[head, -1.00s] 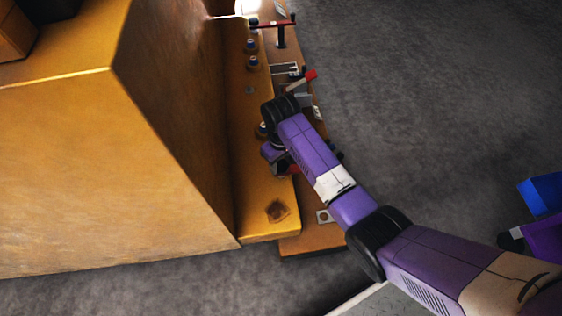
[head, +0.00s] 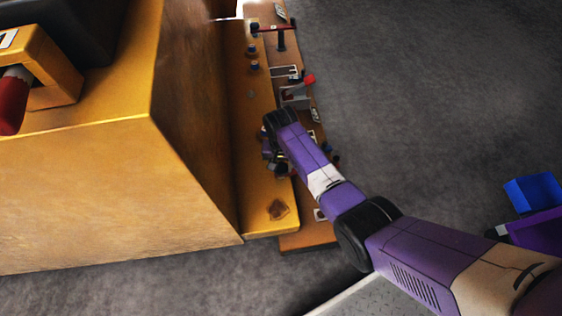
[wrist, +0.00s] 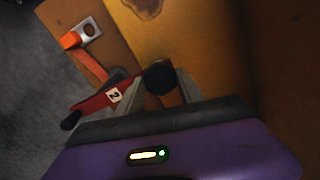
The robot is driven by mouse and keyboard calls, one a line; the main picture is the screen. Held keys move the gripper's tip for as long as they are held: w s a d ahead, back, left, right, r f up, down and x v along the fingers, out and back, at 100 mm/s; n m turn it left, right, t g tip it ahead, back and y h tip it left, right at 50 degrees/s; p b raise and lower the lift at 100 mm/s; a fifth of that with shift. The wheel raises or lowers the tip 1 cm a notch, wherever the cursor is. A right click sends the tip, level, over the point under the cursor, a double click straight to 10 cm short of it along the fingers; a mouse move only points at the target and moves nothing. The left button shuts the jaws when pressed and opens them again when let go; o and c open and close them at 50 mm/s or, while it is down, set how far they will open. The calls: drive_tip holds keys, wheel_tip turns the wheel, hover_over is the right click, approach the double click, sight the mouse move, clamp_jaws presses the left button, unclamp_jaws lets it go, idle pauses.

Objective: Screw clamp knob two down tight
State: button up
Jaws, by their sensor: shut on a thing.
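Clamp knob two (wrist: 98,101) is a red bar with a white "2" label, a black tip at its left end and a dark round hub. In the wrist view the hub lies between the grey fingers of my gripper (wrist: 160,86), which is shut on it. The bar sticks out to the left past the fingers. In the head view my gripper (head: 276,162) is low over the edge of the yellow ledge, and my arm mostly hides it and the knob. Whether the knob is seated cannot be seen.
A large yellow casting (head: 90,190) rises left of the ledge (head: 262,190). A brown board (head: 310,236) runs along the right side with a red T-handle (head: 275,28) and a red-tipped lever (head: 308,80). An orange part (wrist: 72,40) lies near the knob.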

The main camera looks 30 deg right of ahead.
sight(281, 167)
drive_tip(key=m+p, duration=0.1)
drive_tip(key=m, duration=0.2)
drive_tip(key=m+p, duration=0.1)
drive_tip(key=m, duration=0.2)
drive_tip(key=shift+w+r+m, duration=0.1)
drive_tip(key=shift+r+m, duration=0.1)
drive_tip(key=shift+m, duration=0.1)
drive_tip(key=m+p, duration=0.1)
drive_tip(key=m, duration=0.3)
drive_tip(key=shift+m, duration=0.3)
drive_tip(key=shift+w+d, duration=0.1)
drive_tip(key=o, duration=1.3)
drive_tip(key=shift+o, duration=0.4)
drive_tip(key=shift+f, duration=0.1)
drive_tip(key=shift+r+p, duration=1.9)
drive_tip(key=shift+r, duration=2)
